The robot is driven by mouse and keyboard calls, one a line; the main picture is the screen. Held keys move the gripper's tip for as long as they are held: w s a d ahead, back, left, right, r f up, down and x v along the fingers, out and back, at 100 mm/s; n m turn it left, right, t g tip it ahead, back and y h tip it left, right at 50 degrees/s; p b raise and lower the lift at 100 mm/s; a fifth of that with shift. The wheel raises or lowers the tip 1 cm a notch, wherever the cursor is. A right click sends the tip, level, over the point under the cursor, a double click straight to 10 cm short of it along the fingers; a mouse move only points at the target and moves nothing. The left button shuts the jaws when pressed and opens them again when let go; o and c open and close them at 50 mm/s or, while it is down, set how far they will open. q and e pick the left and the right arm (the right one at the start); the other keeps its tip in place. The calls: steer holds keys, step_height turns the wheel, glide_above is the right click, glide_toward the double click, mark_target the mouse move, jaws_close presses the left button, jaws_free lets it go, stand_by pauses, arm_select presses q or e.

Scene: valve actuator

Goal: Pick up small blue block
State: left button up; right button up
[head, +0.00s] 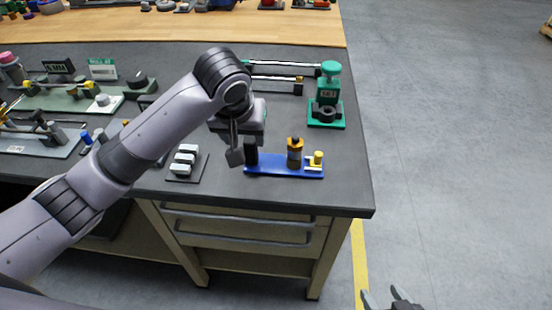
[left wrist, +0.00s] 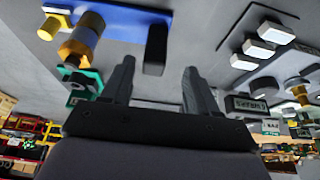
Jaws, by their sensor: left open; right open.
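A flat blue block-like base (head: 272,168) lies near the front right of the dark bench. It carries a black upright post (head: 251,150), a gold and grey cylinder (head: 295,153) and a small yellow knob. My left gripper (head: 237,151) is just left of the post, pointing down. In the left wrist view, the gripper (left wrist: 158,70) is open and empty, with the black post (left wrist: 156,48) and part of the blue base (left wrist: 125,14) beyond its fingertips. My right gripper (head: 390,297) is open and empty at the bottom right, over the floor.
A dark plate with several light grey blocks (head: 184,160) lies left of my left gripper. A green device (head: 328,97) stands behind the blue base. A small blue cylinder (head: 86,138) is at the left among fixtures. The bench's right edge is close; grey floor (head: 450,150) lies beyond.

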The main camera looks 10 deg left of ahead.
mark_target(250, 139)
arm_select(q)
steer(key=shift+w+d+x, duration=0.15)
steer(key=shift+d+x, duration=0.05)
steer(key=shift+x, duration=1.25)
steer(key=shift+w+d+x, duration=0.1)
steer(key=shift+d+x, duration=0.05)
steer(key=shift+x, duration=1.25)
steer(key=shift+r, duration=0.1)
steer(key=shift+c, duration=0.3)
steer(key=c, duration=1)
steer(key=shift+w+r, duration=0.1)
jaws_close()
